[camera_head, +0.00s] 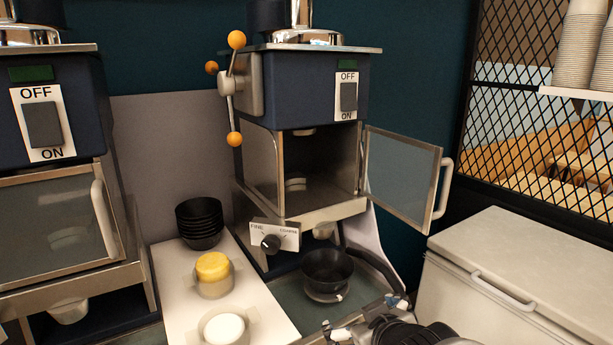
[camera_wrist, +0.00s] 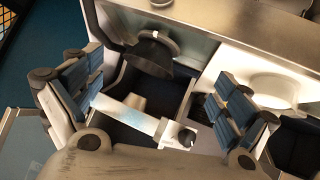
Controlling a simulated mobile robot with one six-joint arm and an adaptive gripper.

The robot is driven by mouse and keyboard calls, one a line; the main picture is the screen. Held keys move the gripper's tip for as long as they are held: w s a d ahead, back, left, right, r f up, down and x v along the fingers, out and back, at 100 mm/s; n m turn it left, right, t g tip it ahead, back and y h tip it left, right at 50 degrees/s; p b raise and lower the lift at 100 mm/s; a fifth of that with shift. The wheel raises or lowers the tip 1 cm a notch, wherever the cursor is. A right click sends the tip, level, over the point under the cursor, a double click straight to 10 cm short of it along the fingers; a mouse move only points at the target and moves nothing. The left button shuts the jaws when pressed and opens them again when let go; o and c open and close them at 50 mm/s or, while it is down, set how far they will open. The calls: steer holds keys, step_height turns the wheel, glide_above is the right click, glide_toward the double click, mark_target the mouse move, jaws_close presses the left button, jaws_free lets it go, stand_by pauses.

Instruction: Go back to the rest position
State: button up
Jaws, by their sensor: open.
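My gripper (camera_head: 366,318) is at the bottom of the head view, in front of and to the right of the black bowl under the middle machine. In the wrist view my gripper (camera_wrist: 157,100) has its two fingers wide apart, with nothing held between them. The black bowl (camera_head: 326,270) sits upright under the outlet of the middle machine (camera_head: 305,95), apart from the fingers. A dark bowl (camera_wrist: 150,58) also shows in the wrist view beyond the fingers. Most of my arm is out of the head view.
The machine's glass door (camera_head: 402,180) stands open to the right, above my gripper. A white chest (camera_head: 525,275) is at right. A white board (camera_head: 185,290) at left holds stacked black bowls (camera_head: 200,225), a yellow-filled cup (camera_head: 213,275) and a white-filled cup (camera_head: 223,329).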

steer(key=s+d+m+g, duration=0.2)
steer(key=s+g, duration=0.1)
steer(key=s, duration=0.8)
steer(key=s+d+r+m+g+h, duration=0.1)
steer(key=s+m+g, duration=0.1)
steer(key=s, duration=0.9)
steer(key=shift+d+m+g, duration=0.3)
steer(key=shift+d+g, duration=0.1)
steer(key=shift+g, duration=0.1)
